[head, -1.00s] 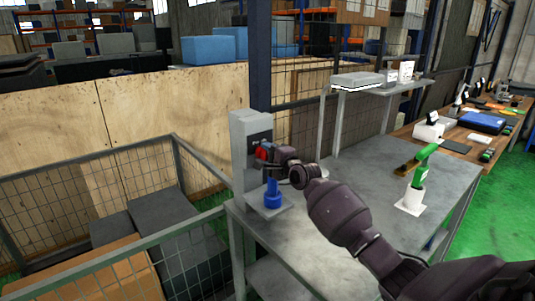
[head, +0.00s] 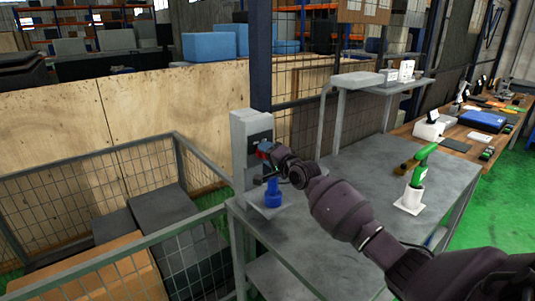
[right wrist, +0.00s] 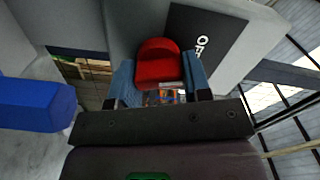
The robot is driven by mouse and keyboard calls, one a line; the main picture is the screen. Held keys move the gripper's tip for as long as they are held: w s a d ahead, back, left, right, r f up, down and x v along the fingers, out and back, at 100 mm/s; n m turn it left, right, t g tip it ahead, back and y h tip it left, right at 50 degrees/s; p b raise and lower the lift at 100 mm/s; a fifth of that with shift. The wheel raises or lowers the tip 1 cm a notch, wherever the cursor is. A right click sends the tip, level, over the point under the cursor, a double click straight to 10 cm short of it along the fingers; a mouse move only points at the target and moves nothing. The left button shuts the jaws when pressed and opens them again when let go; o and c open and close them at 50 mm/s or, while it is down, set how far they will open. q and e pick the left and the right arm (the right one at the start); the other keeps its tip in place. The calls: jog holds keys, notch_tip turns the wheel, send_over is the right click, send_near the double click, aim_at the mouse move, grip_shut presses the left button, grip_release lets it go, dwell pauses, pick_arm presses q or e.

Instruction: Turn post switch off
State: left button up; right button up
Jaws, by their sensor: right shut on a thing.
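The grey post (head: 239,150) stands upright at the left end of the grey table. Its red switch (head: 264,146) is on the upper front face, mostly covered by my right gripper (head: 266,158). In the right wrist view the red switch knob (right wrist: 158,62) sits between the two blue-grey fingers of my right gripper (right wrist: 160,80), which is shut on it. My left gripper is not in view.
A blue fixture (head: 273,194) stands at the post's foot, close below my gripper; it also shows in the right wrist view (right wrist: 35,103). A mesh cage (head: 170,240) stands left.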

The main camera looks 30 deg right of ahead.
jog(key=o, duration=0.9)
jog(key=s, duration=1)
jog(key=shift+s+d, duration=0.4)
jog(key=shift+d, duration=0.05)
